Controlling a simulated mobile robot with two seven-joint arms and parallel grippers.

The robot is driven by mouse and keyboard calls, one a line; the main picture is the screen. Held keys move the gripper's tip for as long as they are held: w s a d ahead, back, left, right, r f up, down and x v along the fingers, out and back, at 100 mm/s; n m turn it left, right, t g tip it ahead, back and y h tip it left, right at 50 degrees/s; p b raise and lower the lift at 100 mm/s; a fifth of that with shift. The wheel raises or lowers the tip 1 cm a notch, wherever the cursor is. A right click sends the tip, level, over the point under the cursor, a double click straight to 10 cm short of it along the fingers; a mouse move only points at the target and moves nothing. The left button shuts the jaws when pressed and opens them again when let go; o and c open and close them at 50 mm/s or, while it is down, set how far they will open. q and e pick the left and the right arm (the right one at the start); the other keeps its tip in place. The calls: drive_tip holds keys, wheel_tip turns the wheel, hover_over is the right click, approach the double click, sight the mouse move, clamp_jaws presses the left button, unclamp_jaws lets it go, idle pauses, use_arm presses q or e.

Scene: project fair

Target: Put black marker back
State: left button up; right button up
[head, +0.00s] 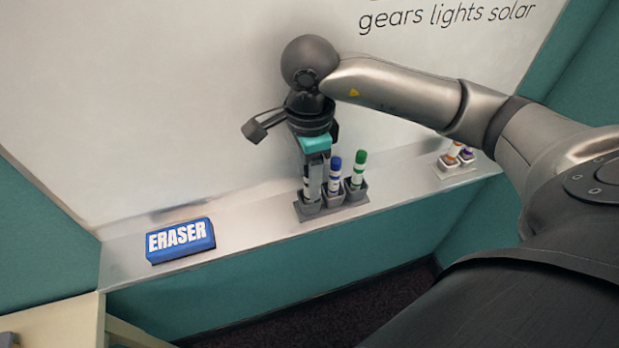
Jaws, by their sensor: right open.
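The black marker (307,182), a white body with dark bands, is upright at the left slot of the grey holder (330,207) on the whiteboard ledge. Its upper part is hidden by my right gripper, and I cannot tell how deep it sits. My right gripper (315,165) points down over this slot, open, with its fingers at the marker. A blue-capped marker (335,172) and a green-capped marker (358,168) stand upright in the holder's other slots, just to the right. My left gripper is not in view.
A blue eraser (180,240) lies at the left of the metal ledge (250,220). A second holder (457,166) with orange and purple markers is at the right, near my right arm. The whiteboard (150,110) rises behind. The ledge between eraser and holder is clear.

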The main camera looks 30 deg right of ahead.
wheel_tip(320, 180, up, 10)
drive_tip(key=shift+r+p, duration=0.25)
drive_tip(key=shift+p, duration=0.1)
idle(0.5)
